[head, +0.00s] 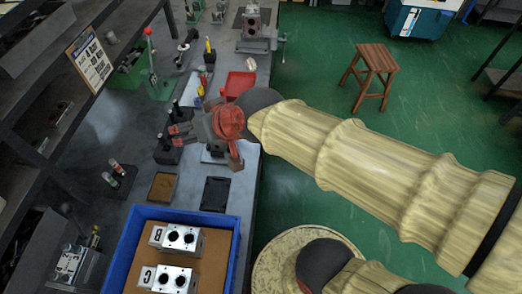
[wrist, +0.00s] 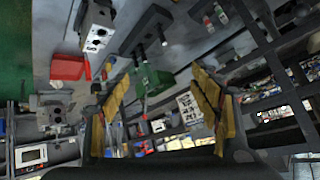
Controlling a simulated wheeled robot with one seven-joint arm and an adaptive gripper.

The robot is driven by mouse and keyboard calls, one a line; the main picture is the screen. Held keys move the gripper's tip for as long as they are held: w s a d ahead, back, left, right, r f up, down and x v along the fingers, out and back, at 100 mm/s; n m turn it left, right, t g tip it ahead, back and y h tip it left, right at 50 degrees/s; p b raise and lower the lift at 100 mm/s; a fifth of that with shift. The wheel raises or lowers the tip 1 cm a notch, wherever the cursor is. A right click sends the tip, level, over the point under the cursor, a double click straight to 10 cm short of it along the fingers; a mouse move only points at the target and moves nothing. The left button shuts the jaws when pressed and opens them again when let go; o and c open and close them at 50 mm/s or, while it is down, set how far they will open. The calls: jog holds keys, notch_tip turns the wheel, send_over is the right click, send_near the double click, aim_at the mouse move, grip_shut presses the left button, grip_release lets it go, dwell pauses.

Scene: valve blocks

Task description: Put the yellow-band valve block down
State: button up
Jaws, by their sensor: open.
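My gripper (head: 172,138) is over the workbench, left of my wrist in the head view. In the wrist view its two yellow-padded fingers stand wide apart with nothing between them (wrist: 160,85). A silver-grey valve block with dark round holes (wrist: 97,26) stands on the bench at the upper left of the wrist view, apart from the fingers. In the head view a pale block (head: 213,157) shows below my wrist, mostly hidden by it; it looks like the same block. No yellow band can be made out on it.
A blue crate (head: 118,262) holds two lettered valve blocks (head: 178,238) (head: 168,279). A black pad (head: 215,194) and a brown tray (head: 162,187) lie between crate and gripper. A red tray (head: 239,84), a vise (head: 256,32) and upright hand tools stand beyond. Shelving (head: 40,120) borders the left.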

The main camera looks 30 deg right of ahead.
jog(key=s+d+f+g+h, duration=0.1)
jog(key=s+d+g+h, duration=0.2)
jog(key=s+d, duration=0.7)
jog(key=s, duration=0.3)
jog(key=shift+d+f, duration=0.2)
jog(key=shift+w, duration=0.1)
